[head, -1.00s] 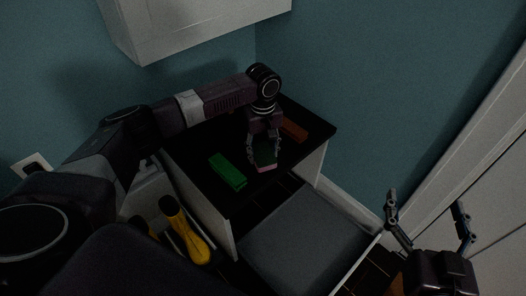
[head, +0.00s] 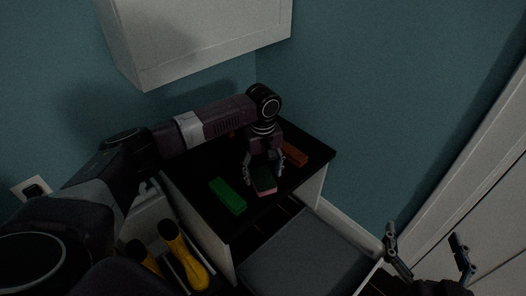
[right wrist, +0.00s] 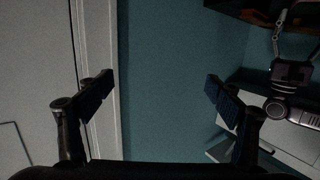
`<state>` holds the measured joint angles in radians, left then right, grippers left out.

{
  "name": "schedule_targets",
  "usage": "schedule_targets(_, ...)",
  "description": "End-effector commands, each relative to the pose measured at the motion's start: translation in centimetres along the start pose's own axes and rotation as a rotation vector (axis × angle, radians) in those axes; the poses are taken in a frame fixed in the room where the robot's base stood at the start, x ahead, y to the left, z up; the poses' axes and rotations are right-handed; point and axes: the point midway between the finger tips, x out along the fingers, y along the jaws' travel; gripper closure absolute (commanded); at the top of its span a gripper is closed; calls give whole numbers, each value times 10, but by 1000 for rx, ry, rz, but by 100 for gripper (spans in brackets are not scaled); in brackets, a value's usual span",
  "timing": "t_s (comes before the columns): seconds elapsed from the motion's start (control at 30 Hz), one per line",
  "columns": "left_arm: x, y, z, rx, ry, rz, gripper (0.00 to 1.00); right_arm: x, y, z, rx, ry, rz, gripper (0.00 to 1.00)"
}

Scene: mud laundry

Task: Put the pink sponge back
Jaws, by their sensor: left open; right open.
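The pink sponge (head: 266,191), with a dark green top, lies on the black tabletop (head: 215,218) near its front edge. My left gripper (head: 263,176) reaches down over it from above, with one finger on each side. It is open, and I cannot tell whether the fingers touch the sponge. My right gripper (head: 426,238) is open and empty at the lower right, away from the table. Its two spread fingers (right wrist: 158,88) also show in the right wrist view, with nothing between them.
A green block (head: 228,196) lies left of the sponge and an orange-brown block (head: 294,154) lies behind right. An open grey drawer or panel (head: 305,255) stands out in front. Yellow-handled items (head: 183,258) are at lower left. A white wall cabinet (head: 195,35) hangs above.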

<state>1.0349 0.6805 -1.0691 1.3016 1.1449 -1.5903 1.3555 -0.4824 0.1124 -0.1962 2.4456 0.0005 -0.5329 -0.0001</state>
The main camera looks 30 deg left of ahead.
Motion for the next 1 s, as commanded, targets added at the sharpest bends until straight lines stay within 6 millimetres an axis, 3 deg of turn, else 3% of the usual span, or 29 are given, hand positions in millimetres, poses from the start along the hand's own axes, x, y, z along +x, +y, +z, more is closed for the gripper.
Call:
schedule_targets(0.27,-35,0,0,0,1,1,37,-16,7,55,-1,-261,16,15)
schedule_targets(0.6,-74,0,0,1,1,1,37,-57,16,117,2,-574,35,15)
schedule_targets(0.8,-94,1,0,1,1,1,37,-86,19,144,6,-730,44,15)
schedule_targets(1.0,-104,0,0,1,0,0,37,-103,21,158,8,-815,50,15)
